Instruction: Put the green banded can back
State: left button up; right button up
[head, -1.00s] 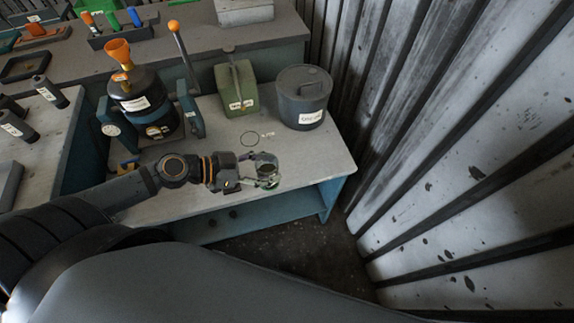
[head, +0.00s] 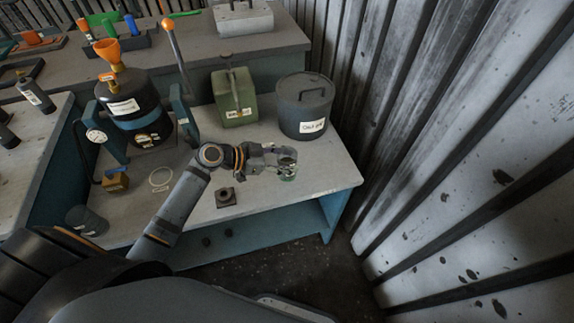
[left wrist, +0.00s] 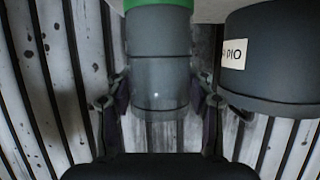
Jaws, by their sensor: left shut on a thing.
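The green banded can (left wrist: 158,72) fills the middle of the left wrist view. It is a grey cylinder with a bright green band (left wrist: 158,4) at the picture's top edge. My left gripper (left wrist: 160,100) has one finger on each side of it and is shut on it. In the head view my left gripper (head: 284,162) is over the right part of the near bench (head: 322,172), with the can (head: 287,173) small and partly covered by the fingers. I cannot tell whether the can touches the bench top. My right gripper is not in view.
Behind the gripper stand a dark lidded drum (head: 304,106) and a green canister (head: 234,97). The drum is close beside the can in the wrist view. Left are a black vessel (head: 128,98), a ring mark (head: 160,179) and a dark square block (head: 228,197). A corrugated wall (head: 450,140) bounds the right.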

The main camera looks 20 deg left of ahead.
pick_arm(q)
notch_tip(320, 180, down, 2)
jog(key=shift+f, duration=0.3)
jog(key=shift+f, duration=0.15)
jog(key=o, duration=1.3)
jog(key=shift+s, duration=0.1)
